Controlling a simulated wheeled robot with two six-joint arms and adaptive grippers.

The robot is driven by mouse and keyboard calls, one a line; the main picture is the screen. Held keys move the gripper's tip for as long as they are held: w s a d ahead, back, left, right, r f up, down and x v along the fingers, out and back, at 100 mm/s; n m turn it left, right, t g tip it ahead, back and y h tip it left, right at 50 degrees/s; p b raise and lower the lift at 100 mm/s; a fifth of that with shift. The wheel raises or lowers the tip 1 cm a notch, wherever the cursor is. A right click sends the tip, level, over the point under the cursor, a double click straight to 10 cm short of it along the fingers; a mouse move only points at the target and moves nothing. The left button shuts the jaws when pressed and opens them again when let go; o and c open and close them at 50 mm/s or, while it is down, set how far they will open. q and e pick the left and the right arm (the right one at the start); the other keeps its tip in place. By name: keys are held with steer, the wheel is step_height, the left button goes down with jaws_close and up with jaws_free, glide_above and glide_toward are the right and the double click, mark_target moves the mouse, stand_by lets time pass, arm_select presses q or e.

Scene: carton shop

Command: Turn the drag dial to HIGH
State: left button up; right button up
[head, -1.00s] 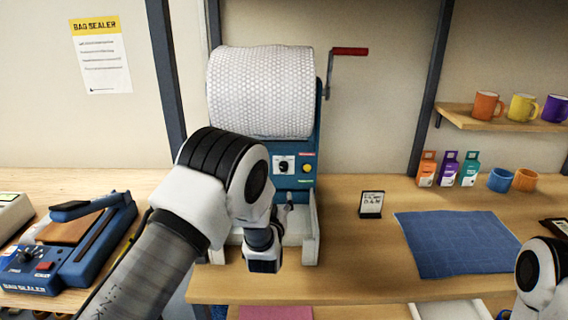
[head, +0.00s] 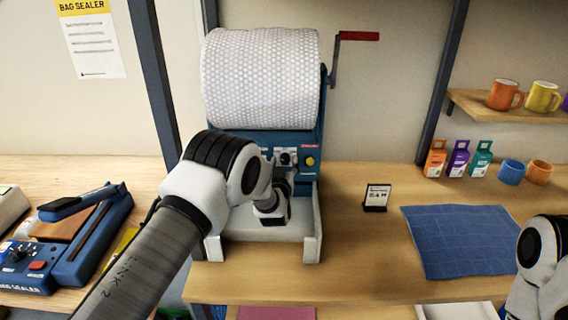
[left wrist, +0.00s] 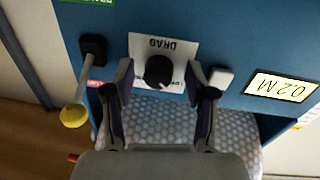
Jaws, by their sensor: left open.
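The drag dial (left wrist: 159,70) is a black round knob on a white plate marked DRAG, upside down in the left wrist view. It sits on the blue panel (left wrist: 215,40) of the bubble-wrap machine. My left gripper (left wrist: 160,78) is open, with one finger on each side of the dial and gaps between. In the head view the dial (head: 286,158) shows small above my left gripper (head: 281,178), whose fingers are partly hidden by my wrist. The dial's exact setting is too small to read. My right arm shows at the right edge, its gripper out of view.
A yellow knob on a stalk (left wrist: 73,117) and a white button (left wrist: 221,77) flank the dial. The bubble-wrap roll (head: 260,78) and red crank handle (head: 359,36) are above. A small sign (head: 377,197) stands right.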

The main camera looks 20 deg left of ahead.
arm_select(q)
steer(key=shift+s+d+r, duration=0.1)
steer(key=shift+s+r, duration=0.15)
steer(key=c, duration=0.4)
steer(key=shift+s, duration=0.1)
jaws_close()
arm_select(e)
steer(key=shift+s+d, duration=0.1)
steer(key=shift+s, duration=0.2)
